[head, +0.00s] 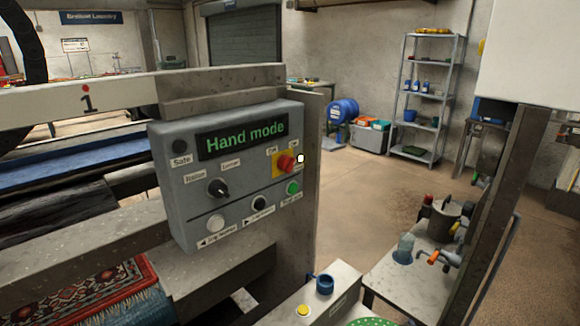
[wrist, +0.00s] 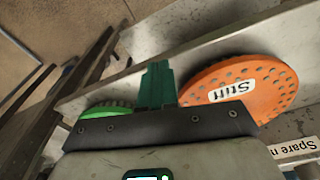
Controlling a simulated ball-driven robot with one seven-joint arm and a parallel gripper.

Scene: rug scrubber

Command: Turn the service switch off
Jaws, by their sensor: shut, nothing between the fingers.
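The grey control panel (head: 235,232) shows at the middle of the head view, with "Hand mode" lit green on its display (head: 242,138). On its right side a red rotary switch (head: 286,163) sits on a yellow plate, with small labels above it that appear to read "Off" and "On". A small white square shows just right of the red knob. Which setting the knob points to is too small to tell. My gripper (wrist: 157,72), with teal fingers, is shut and empty in the wrist view, over a shelf with discs. It is not seen near the panel.
In the wrist view an orange disc labelled "Stiff" (wrist: 240,88) is right of the fingers and a green disc (wrist: 105,110) left. The panel also carries a black selector (head: 218,188) and a green button (head: 293,188). A post (head: 490,210) stands at right; open floor lies behind.

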